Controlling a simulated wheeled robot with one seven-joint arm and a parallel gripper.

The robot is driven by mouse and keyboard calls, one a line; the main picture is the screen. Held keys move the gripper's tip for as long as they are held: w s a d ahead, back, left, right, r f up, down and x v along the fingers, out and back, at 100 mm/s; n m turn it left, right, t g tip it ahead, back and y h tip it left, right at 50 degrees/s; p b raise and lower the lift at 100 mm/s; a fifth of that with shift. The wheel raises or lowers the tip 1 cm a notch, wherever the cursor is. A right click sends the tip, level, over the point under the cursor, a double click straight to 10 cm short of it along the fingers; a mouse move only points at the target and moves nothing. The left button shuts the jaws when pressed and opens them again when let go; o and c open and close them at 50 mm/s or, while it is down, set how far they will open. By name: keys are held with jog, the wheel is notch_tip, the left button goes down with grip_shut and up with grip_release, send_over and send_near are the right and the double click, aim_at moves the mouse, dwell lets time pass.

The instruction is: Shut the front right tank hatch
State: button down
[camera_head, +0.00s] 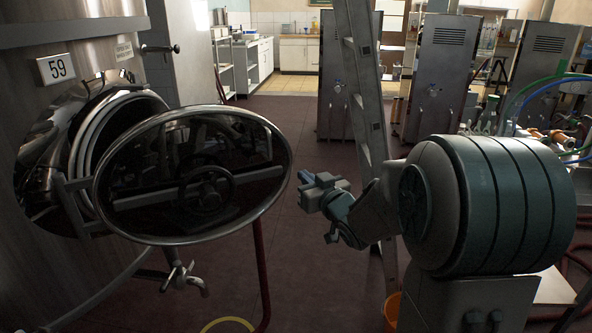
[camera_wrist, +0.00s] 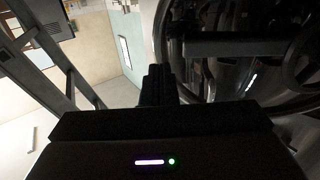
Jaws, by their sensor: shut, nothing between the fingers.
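The tank hatch (camera_head: 140,190) is a dark oval door with a shiny metal rim, a crossbar and a round handwheel (camera_head: 207,194). It stands swung open in front of the round tank opening (camera_head: 88,140) on the tank marked 59. My gripper (camera_head: 306,186) is just right of the hatch's right rim in the head view; whether it touches the rim I cannot tell. In the wrist view my gripper (camera_wrist: 159,72) is shut and empty. The hatch's rim and crossbar (camera_wrist: 240,46) show to its right there.
A ladder (camera_head: 362,90) stands behind my arm. A tap (camera_head: 182,277) sits below the hatch, with a red hose (camera_head: 262,275) beside it. An orange bucket (camera_head: 392,307) is on the floor. Grey cabinets (camera_head: 437,80) stand farther back. The floor between hatch and cabinets is mostly clear.

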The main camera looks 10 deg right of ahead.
aim_at(290, 163)
jog(key=x, duration=0.5)
jog(key=shift+w+a, duration=0.15)
jog(key=shift+w, duration=0.1)
jog(key=shift+w, duration=0.2)
